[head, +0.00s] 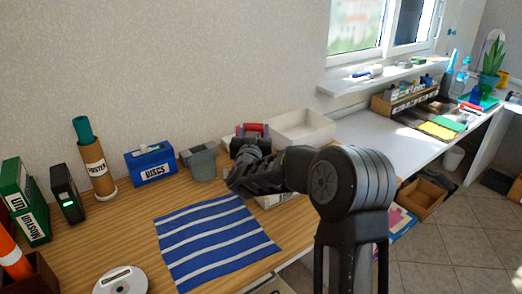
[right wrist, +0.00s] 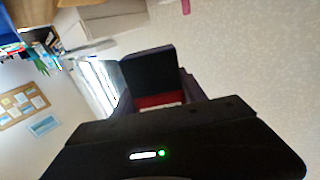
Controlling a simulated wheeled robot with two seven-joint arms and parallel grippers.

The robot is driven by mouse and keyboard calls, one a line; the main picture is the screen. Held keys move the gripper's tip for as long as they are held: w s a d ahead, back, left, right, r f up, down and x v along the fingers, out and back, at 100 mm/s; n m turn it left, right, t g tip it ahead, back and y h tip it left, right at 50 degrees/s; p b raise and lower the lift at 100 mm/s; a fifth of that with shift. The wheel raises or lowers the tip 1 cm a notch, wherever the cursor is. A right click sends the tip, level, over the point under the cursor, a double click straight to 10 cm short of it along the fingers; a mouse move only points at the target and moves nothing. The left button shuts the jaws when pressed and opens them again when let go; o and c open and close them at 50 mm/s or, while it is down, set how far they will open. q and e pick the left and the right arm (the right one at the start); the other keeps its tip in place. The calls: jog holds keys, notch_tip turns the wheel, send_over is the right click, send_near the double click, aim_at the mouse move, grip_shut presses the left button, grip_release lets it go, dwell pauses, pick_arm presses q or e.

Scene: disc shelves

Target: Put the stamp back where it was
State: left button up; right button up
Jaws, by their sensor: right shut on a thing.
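My right arm crosses the head view from the lower right, and its dark gripper (head: 248,150) is over the back of the wooden desk, right of the grey container. In the right wrist view the jaws (right wrist: 168,85) are closed around a small red thing with a pale patch, apparently the stamp (right wrist: 158,100). The jaws hide most of it. I cannot tell from these views whether it touches anything below. My left gripper is not in view.
On the wooden desk (head: 125,225) are a blue DISCS box (head: 150,166), a grey container (head: 198,163), a poster tube (head: 95,165) and a blue striped cloth (head: 215,240). A white tray (head: 303,130) stands behind my arm. A white disc (head: 120,282) lies at the front left.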

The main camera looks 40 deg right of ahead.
jog(key=s+a+n+t+y+p, duration=0.1)
jog(key=s+a+n+y, duration=0.1)
jog(key=a, duration=0.8)
jog(key=s+a+f+n+t+y+p, duration=0.1)
jog(key=s+a+n+t+y+p, duration=0.1)
jog(key=a+y, duration=0.4)
jog(key=s+a+f+n+t+y+p, duration=0.1)
jog(key=s+a+n+y+p, duration=0.1)
jog(key=a, duration=1.1)
jog(key=s+n+y, duration=0.1)
jog(key=s+n, duration=0.1)
jog(key=shift+s+a+f+y, duration=0.25)
jog(key=shift+s+a+y, duration=0.05)
jog(key=shift+s+y, duration=0.1)
jog(key=shift+w, duration=0.1)
